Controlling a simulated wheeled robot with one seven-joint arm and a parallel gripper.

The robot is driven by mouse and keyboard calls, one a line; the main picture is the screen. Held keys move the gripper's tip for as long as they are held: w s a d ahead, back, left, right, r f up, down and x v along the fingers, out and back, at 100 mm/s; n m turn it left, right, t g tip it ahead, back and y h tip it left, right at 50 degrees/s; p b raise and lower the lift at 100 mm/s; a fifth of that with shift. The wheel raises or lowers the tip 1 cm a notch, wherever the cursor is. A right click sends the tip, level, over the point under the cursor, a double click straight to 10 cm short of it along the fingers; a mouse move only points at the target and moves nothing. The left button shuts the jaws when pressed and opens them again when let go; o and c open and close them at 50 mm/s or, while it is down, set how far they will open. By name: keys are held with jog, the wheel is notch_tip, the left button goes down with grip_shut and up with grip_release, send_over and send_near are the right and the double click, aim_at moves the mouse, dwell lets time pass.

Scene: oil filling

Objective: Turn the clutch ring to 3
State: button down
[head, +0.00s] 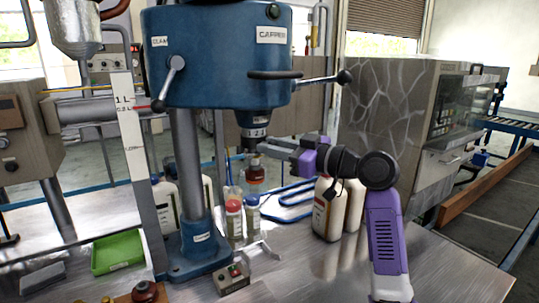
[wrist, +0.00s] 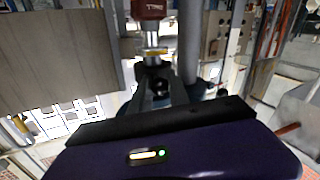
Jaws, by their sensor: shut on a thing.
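The blue capper head (head: 215,55) stands on a column at the centre of the head view. The dark clutch ring (head: 256,132), with small white marks, sits under it. I cannot read which number it is set to. My gripper (head: 262,146) reaches in from the right at the ring's level and is shut on it; the fingers hide part of the ring. A red-brown chuck (head: 255,173) hangs below the fingers. In the wrist view the chuck (wrist: 149,9) shows at the top, with a silver shaft and a yellow band near my gripper (wrist: 155,78).
A red-capped bottle (head: 233,218) and a blue-capped bottle (head: 252,212) stand below the chuck. White bottles (head: 327,210) stand right of them, close to my arm. A lever handle (head: 325,79) sticks out right above my gripper. A green tray (head: 117,251) lies at left.

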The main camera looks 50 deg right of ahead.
jog(key=shift+d+y, duration=0.2)
jog(key=shift+y, duration=0.1)
jog(key=c, duration=1.2)
grip_release()
jog(key=shift+c, duration=0.2)
jog(key=s+d+b, duration=0.1)
jog(key=s, duration=0.6)
jog(key=shift+s+d, duration=0.15)
jog(key=shift+s, duration=0.15)
